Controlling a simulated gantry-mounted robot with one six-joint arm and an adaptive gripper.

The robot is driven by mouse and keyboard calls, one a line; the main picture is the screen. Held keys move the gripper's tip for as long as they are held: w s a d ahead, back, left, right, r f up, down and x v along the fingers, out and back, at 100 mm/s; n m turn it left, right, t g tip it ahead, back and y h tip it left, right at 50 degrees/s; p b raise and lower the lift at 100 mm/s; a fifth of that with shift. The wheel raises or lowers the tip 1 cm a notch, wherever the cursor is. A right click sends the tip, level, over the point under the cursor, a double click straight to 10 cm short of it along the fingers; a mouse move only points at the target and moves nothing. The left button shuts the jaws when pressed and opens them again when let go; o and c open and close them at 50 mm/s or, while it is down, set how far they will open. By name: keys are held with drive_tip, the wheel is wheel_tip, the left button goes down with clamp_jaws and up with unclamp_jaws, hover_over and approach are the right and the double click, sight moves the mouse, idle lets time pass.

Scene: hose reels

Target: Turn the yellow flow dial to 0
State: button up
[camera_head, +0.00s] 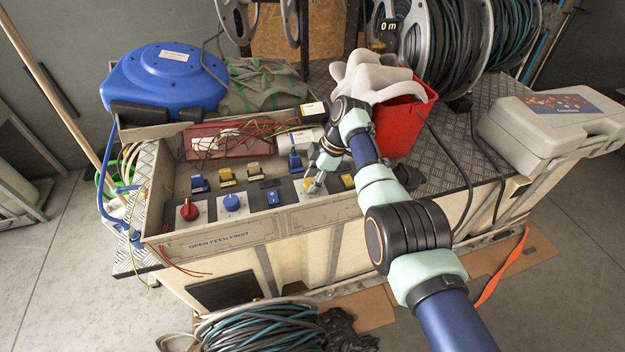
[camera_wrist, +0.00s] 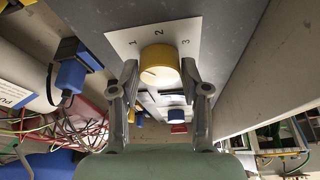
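The yellow flow dial (camera_wrist: 158,60) is a round knob on a white plate (camera_wrist: 120,40) marked 1, 2 and 3 in the wrist view. A dark pointer line shows on the knob, but I cannot read its setting surely; no 0 mark is visible. My gripper (camera_wrist: 160,72) is open, with one finger on each side of the dial and what look like narrow gaps. In the head view my gripper (camera_head: 316,183) is down at the panel's right part, largely hiding the dial.
A red dial (camera_head: 189,209) and a blue dial (camera_head: 232,202) are left on the same panel. Yellow and blue switches and loose wires lie behind. A red bucket (camera_head: 402,125) with white cloth stands close behind my arm. A blue hose reel (camera_head: 165,80) is at back left.

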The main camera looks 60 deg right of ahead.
drive_tip(key=shift+o, duration=1.2)
drive_tip(key=shift+r, duration=0.1)
drive_tip(key=v, duration=1.2)
drive_tip(key=shift+p, duration=0.3)
